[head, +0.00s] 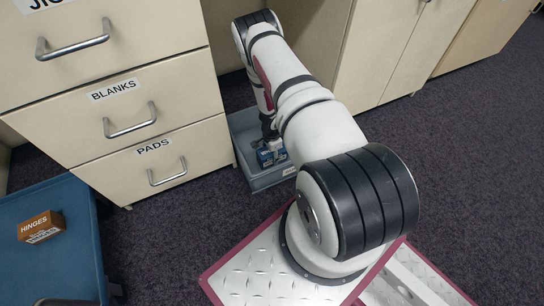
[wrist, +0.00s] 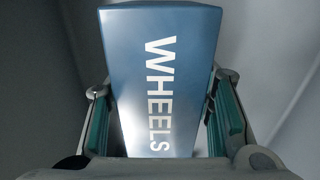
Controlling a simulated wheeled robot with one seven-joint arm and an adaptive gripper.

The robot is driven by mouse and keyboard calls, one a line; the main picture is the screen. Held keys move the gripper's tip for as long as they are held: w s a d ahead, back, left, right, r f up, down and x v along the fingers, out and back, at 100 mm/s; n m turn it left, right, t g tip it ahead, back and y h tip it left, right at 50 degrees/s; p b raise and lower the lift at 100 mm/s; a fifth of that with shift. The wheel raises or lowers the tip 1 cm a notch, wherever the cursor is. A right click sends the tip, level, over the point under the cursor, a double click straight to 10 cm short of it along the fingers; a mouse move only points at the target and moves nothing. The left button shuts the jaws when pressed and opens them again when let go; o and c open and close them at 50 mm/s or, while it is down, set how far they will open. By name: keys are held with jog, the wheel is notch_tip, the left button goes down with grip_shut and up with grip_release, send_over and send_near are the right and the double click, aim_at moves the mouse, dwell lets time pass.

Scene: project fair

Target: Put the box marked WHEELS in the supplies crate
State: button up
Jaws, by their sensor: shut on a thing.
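The blue box marked WHEELS (wrist: 162,80) fills the middle of the wrist view, its white lettering running down its face. My gripper (wrist: 165,120) is shut on it, with a green-padded finger on each side. In the head view the box (head: 271,156) shows small and blue below my gripper (head: 270,142). It appears inside or just over a grey-blue crate (head: 262,184) on the floor, beside the drawer cabinet. The crate's front label is too small to read. My arm hides part of the crate, and I cannot tell whether the box touches its bottom.
A drawer cabinet (head: 140,128) with drawers marked BLANKS and PADS stands left of the crate. A blue surface (head: 60,270) at lower left holds a brown box marked HINGES (head: 42,227). More cabinets (head: 385,50) stand behind my arm. Dark carpet (head: 460,170) is clear at right.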

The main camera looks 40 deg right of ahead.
jog(key=shift+f, duration=0.15)
jog(key=o, duration=1.3)
notch_tip(320, 180, up, 12)
jog(key=p, duration=0.5)
